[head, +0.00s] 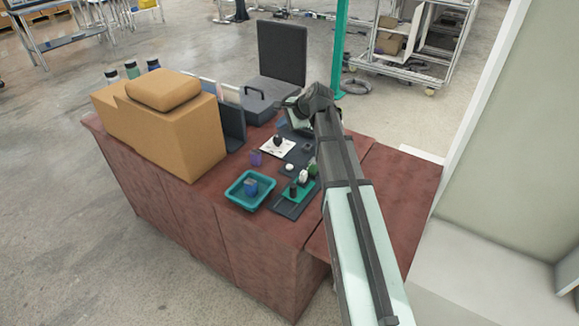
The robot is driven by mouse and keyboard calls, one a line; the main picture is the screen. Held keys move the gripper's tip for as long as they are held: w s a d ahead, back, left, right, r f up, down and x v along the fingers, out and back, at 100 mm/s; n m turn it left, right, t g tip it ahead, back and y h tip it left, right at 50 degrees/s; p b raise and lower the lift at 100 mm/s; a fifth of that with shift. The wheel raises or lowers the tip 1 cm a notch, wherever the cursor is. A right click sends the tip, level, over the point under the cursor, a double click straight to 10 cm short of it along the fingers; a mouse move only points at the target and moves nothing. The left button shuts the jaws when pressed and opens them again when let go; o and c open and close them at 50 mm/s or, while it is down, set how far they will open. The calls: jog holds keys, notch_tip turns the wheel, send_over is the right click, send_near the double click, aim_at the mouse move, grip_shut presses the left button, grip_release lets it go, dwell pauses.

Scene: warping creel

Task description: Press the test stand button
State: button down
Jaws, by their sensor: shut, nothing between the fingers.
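My arm reaches over the brown table from the lower right. My gripper (298,122) is at its far end, low above the far part of the table; its fingers are small and partly hidden by the wrist, and it is shut and empty. Dark flat plates (298,158) with small parts lie on the table just nearer than the gripper. I cannot tell which of them is the test stand, and no button can be made out. Whether the gripper touches anything is also unclear.
A teal tray (232,199) holds a blue item. Beside it a dark board (286,208) bears a green piece and small parts. A white sheet (270,150) lies farther back. Tan boxes (185,135) fill the table's left; a grey case (262,95) stands at the back.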

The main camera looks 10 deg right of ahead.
jog(key=s+d+f, duration=0.1)
jog(key=s+f+g+y, duration=0.1)
jog(key=s+d+f+m+y, duration=0.1)
jog(key=shift+s+d+f+g, duration=0.25)
jog(key=shift+d+f+g, duration=0.05)
jog(key=shift+f, duration=0.1)
jog(key=shift+f, duration=0.1)
send_over(293, 167)
jog(key=shift+s+a+f, duration=0.1)
jog(key=shift+f, duration=2.05)
jog(key=shift+a+f, duration=0.1)
jog(key=shift+f, duration=2.05)
jog(key=shift+d+f, duration=0.1)
jog(key=shift+f, duration=1.15)
jog(key=shift+r, duration=0.15)
jog(key=shift+w+d+r, duration=0.25)
jog(key=shift+r, duration=0.2)
jog(key=shift+r, duration=0.15)
